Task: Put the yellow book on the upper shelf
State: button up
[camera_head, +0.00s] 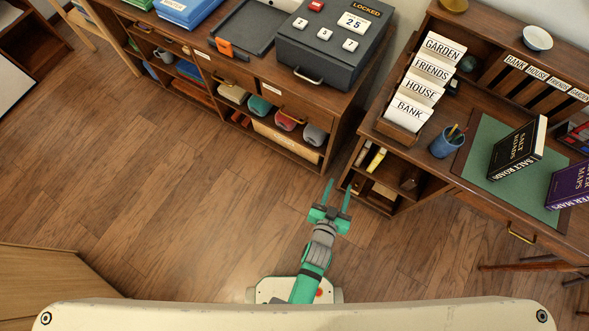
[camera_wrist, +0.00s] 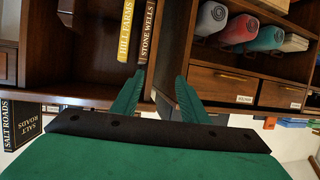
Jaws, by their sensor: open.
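The yellow book (camera_wrist: 126,30), with HILL FARMS on its spine, stands in an open compartment of the dark wooden desk in the wrist view. Its yellow spine also shows small in the head view (camera_head: 376,159), low in the desk's left side. A brown book (camera_wrist: 147,28) marked STONE WELLS stands beside it. My gripper (camera_head: 338,190) is open and empty, in front of the desk's lower left corner. In the wrist view its two green fingers (camera_wrist: 160,78) point toward the books and are apart from them. I cannot tell which shelf is the upper one.
The desk top holds a card rack (camera_head: 424,85), a blue pencil cup (camera_head: 446,141), a black SALT ROADS book (camera_head: 517,150) and a purple book (camera_head: 571,186). A cabinet (camera_head: 262,98) with a grey lockbox (camera_head: 331,50) stands left. The wooden floor (camera_head: 170,190) is clear.

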jog(key=s+a+r+n+t+y, duration=0.1)
jog(key=s+a+r+n+y, duration=0.1)
jog(key=s+a+r, duration=0.5)
jog(key=s+a+r+n+t+y, duration=0.1)
jog(key=s+a+r+n+y, duration=0.1)
jog(key=s+a+r, duration=0.6)
jog(key=s+r+y, duration=0.1)
jog(key=s+r, duration=0.2)
jog(key=r, duration=0.4)
jog(key=shift+s+a, duration=0.1)
jog(key=shift+a, duration=0.05)
